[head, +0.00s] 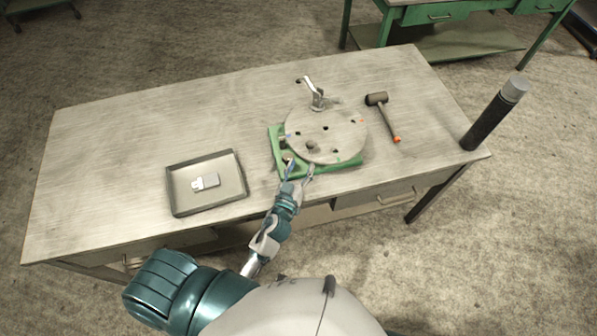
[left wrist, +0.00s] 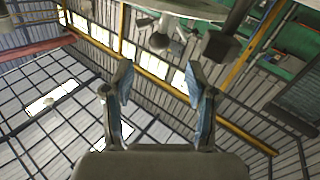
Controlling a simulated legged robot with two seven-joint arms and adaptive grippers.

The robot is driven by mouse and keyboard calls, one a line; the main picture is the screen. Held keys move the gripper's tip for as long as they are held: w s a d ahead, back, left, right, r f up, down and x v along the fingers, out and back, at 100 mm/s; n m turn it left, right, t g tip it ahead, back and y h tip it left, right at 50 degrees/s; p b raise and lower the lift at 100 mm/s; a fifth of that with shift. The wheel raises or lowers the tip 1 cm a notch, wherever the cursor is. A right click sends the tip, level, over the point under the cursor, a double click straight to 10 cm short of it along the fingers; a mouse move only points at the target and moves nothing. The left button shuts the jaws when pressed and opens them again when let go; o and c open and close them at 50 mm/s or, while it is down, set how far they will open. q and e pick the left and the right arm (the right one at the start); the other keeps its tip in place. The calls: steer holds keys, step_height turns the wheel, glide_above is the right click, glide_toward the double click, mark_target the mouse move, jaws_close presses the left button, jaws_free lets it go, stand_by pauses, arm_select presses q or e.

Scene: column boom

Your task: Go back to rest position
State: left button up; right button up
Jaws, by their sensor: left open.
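My left gripper (head: 298,172) is at the front edge of the round metal plate (head: 345,135) on its green base (head: 350,164). Its two fingers are spread apart. In the left wrist view the open fingers (left wrist: 158,85) have nothing between them. The underside of a round part and a dark knob (left wrist: 221,47) show above the fingers in that view. Whether the fingers touch the plate or base, I cannot tell. My right gripper is in neither view.
On the workbench (head: 110,140), a grey tray (head: 176,201) holds a small metal part (head: 205,181). A crank handle (head: 316,95) stands on the plate's far side. A mallet (head: 385,115) lies to the right. A dark post (head: 490,118) rises at the right corner. The left bench top is clear.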

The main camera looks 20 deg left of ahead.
arm_select(q)
steer(key=shift+s, duration=1.1)
